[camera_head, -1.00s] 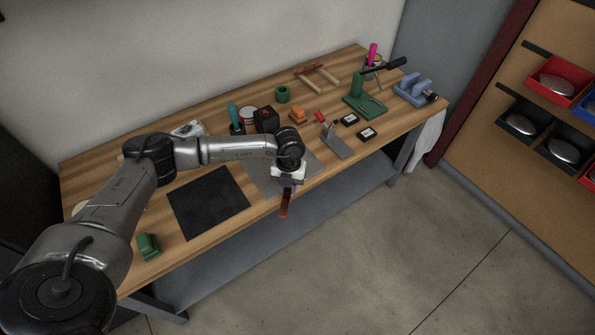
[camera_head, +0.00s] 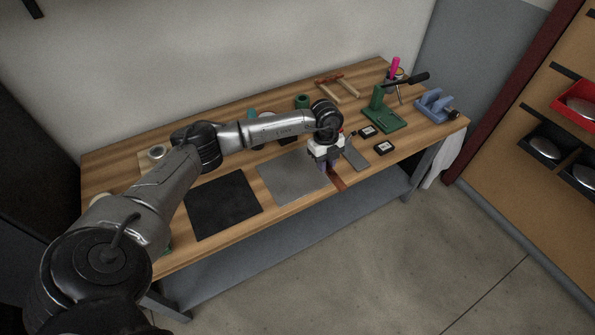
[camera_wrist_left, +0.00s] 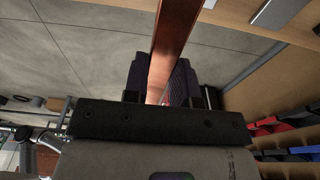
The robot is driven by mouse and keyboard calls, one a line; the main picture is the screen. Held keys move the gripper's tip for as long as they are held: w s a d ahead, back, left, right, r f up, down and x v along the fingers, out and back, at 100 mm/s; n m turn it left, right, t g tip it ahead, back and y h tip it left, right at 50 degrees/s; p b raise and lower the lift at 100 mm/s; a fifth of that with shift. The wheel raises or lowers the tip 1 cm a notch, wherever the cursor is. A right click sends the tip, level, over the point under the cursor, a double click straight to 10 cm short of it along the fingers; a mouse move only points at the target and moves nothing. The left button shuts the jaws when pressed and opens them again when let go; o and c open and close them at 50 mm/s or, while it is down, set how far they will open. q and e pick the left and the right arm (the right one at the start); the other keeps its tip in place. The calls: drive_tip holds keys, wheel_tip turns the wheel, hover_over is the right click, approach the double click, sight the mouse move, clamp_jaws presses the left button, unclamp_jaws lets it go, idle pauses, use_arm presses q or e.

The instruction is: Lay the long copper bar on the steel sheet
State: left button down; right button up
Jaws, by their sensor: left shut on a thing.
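Whether the bar touches the bench is hard to tell. My right gripper is not in view.
A black mat (camera_head: 222,206) lies left of the sheet on the wooden bench (camera_head: 140,205). A green press (camera_head: 380,112) and a blue fixture (camera_head: 434,105) stand farther right.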

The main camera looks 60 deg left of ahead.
use_arm(q)
drive_tip(key=b, duration=0.4)
hover_over(297, 172)
wheel_tip(297, 172, down, 7)
drive_tip(key=shift+a+r, duration=0.15)
drive_tip(key=shift+r, duration=0.05)
drive_tip(key=shift+f+b, duration=0.6)
drive_tip(key=shift+f, duration=1.5)
drive_tip(key=shift+r, duration=0.1)
drive_tip(key=c, duration=0.9)
unclamp_jaws()
drive_tip(key=shift+f, duration=0.2)
